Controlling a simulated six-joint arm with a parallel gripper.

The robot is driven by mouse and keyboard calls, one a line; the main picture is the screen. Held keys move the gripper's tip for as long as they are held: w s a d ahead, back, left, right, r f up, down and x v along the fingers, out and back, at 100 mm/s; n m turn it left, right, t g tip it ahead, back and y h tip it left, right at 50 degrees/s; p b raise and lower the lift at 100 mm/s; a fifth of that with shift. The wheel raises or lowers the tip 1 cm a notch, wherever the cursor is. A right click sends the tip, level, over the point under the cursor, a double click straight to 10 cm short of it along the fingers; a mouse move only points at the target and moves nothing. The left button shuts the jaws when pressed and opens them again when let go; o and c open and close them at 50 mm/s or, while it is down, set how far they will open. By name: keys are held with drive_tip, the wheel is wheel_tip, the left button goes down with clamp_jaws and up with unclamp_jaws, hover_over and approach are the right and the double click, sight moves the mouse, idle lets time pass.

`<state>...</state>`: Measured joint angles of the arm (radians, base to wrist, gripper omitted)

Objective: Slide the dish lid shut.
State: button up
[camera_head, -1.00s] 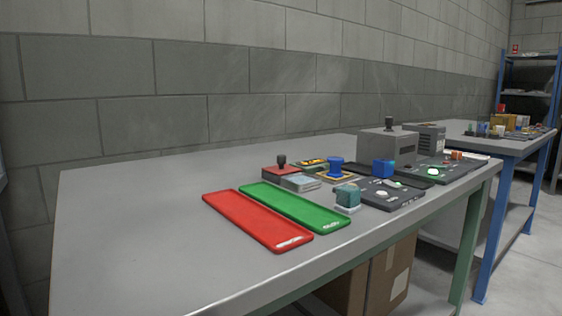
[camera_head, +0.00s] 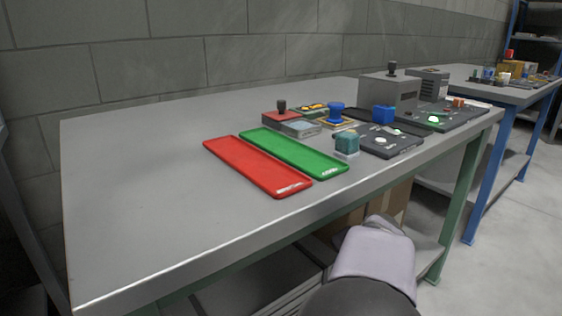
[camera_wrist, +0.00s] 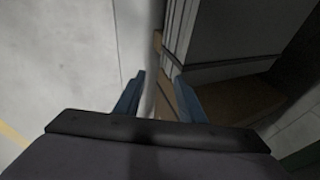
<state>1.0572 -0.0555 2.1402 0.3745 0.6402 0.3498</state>
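A small low unit with a red top and a black knob (camera_head: 281,108) sits behind the trays on the table in the head view. A pale grey, see-through-looking box (camera_head: 300,127) adjoins its right front. These look like the dish and its lid, but they are too small to tell which part is the lid or how far it is open. My gripper (camera_wrist: 160,88) shows in the wrist view with its two blue fingers apart and nothing between them. It points at the floor and the boxes below, away from the dish.
A red tray (camera_head: 257,168) and a green tray (camera_head: 293,152) lie in front. A teal block (camera_head: 346,142), blue knob (camera_head: 335,111), dark panel (camera_head: 390,144) and grey machine (camera_head: 387,92) stand to the right. The table's left side (camera_head: 140,180) is clear.

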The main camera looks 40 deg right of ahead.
drive_tip(key=s+d+r+m+h+p, duration=0.25)
drive_tip(key=s+d+r+m, duration=0.35)
drive_tip(key=r, duration=0.4)
drive_tip(key=s+d+r+m+h+p, duration=0.2)
drive_tip(key=s+d+r+m+h, duration=0.25)
drive_tip(key=d+r+m, duration=0.45)
drive_tip(key=s+d+r+m+h+p, duration=0.1)
drive_tip(key=s+r+m+p, duration=0.2)
drive_tip(key=r, duration=0.4)
drive_tip(key=s+d+r+m+g+h+p, duration=0.1)
drive_tip(key=s+r+m+h, duration=0.15)
drive_tip(key=s+r, duration=0.3)
drive_tip(key=s+d+r+m+h+p, duration=0.1)
drive_tip(key=s+d+r+m+p, duration=0.15)
drive_tip(key=r, duration=0.55)
drive_tip(key=w+a+r+n+t+y+p, duration=0.15)
drive_tip(key=w+n+y+p, duration=0.25)
drive_tip(key=w+n+p, duration=0.65)
drive_tip(key=w+a+r+n+y+p, duration=0.2)
drive_tip(key=w+n+y+p, duration=0.25)
drive_tip(key=w+p, duration=1)
drive_tip(key=w+a+r+n+g+y+p, duration=0.2)
drive_tip(key=w+a+n+y+p, duration=0.1)
drive_tip(key=w+a+n+p, duration=1.5)
drive_tip(key=a+p, duration=0.1)
drive_tip(key=p, duration=0.4)
drive_tip(key=shift+w, duration=0.25)
